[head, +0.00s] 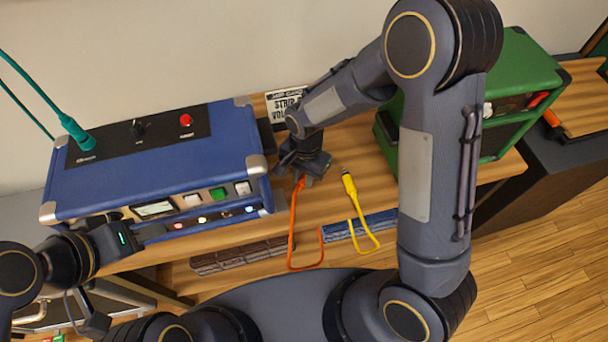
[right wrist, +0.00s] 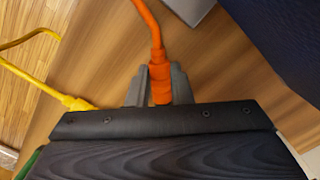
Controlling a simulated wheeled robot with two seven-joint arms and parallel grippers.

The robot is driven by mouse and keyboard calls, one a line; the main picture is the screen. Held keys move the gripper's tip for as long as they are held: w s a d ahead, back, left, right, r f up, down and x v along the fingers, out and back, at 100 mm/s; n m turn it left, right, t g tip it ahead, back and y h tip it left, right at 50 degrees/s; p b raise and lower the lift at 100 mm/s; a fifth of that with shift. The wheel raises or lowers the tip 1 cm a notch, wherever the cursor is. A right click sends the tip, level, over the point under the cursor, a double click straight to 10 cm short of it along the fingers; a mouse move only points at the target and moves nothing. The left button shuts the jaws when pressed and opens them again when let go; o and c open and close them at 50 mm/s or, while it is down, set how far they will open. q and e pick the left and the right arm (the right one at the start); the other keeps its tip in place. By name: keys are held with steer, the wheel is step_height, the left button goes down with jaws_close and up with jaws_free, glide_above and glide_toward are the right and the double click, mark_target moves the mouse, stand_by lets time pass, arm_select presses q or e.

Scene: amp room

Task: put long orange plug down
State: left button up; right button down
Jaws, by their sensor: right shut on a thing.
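The orange plug (right wrist: 160,85) sits between the two grey fingers of my right gripper (right wrist: 158,84), which is shut on it. Its orange cable (head: 291,225) hangs over the front edge of the wooden table in the head view. There my right gripper (head: 304,170) is low over the table, between the blue amp and the green amp, and hides most of the plug. Whether the plug touches the table is hard to tell.
A yellow plug (head: 348,182) lies on the table (head: 330,205) to the right, its cable looping over the edge. The blue amp (head: 160,160) stands left with a teal plug (head: 78,135) on top. The green amp (head: 515,75) is right. A small sign (head: 284,103) stands behind.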

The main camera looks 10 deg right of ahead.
steer(key=shift+s+f, duration=0.1)
steer(key=shift+f, duration=0.05)
steer(key=shift+f, duration=0.15)
steer(key=c, duration=1.3)
jaws_free()
